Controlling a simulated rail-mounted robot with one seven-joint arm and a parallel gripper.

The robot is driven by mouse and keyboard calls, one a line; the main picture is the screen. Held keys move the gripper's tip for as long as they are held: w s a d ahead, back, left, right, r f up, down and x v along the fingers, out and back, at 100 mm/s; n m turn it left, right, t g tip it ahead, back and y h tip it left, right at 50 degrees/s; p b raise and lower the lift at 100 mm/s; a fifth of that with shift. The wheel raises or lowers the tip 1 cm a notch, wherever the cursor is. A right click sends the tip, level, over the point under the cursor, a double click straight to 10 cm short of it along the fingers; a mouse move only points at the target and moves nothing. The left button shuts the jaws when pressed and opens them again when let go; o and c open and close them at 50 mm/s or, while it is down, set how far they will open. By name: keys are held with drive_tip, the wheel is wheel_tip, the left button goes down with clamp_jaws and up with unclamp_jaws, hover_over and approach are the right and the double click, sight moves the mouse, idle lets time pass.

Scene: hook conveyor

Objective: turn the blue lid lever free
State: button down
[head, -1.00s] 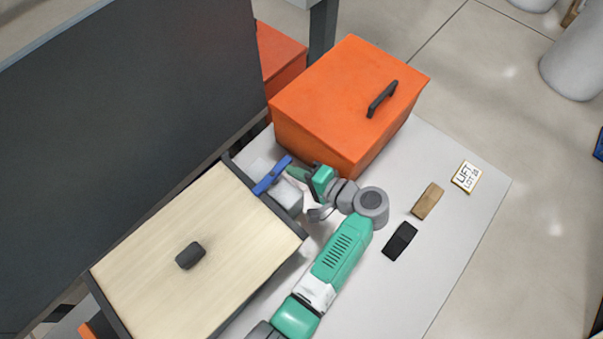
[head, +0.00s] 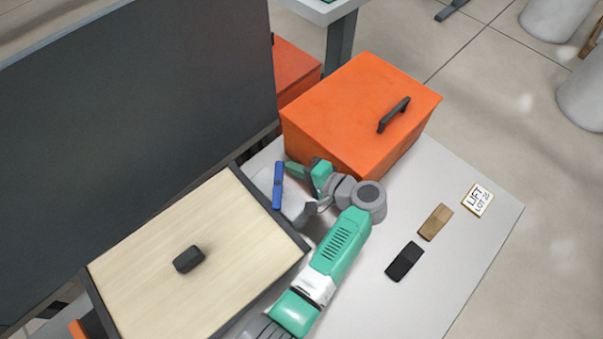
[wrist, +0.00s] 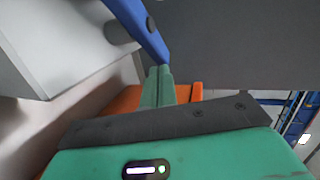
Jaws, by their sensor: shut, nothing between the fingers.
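The blue lid lever (head: 278,188) sits on a pale block at the far right edge of the wooden lid (head: 150,250). It lies nearly upright in the head picture. In the wrist view the lever (wrist: 139,24) is beside a grey round post (wrist: 120,31) on the pale block. My gripper (head: 291,168) is right of the lever's far end. In the wrist view its green fingers (wrist: 158,73) are closed together, with their tips at the lever's end, seeming to touch it. Nothing is between the fingers.
An orange box (head: 345,105) with a black handle stands just behind my gripper. A dark panel (head: 130,95) rises at the left.

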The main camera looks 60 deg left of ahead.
drive_tip(key=shift+s+a, duration=0.25)
drive_tip(key=shift+a, duration=0.35)
drive_tip(key=shift+s+a, duration=0.25)
drive_tip(key=shift+a, duration=0.35)
drive_tip(key=shift+s+a, duration=0.1)
idle(0.4)
idle(1.0)
drive_tip(key=v, duration=0.7)
drive_tip(key=shift+d+p, duration=0.3)
drive_tip(key=shift+d, duration=0.05)
drive_tip(key=shift+r, duration=0.15)
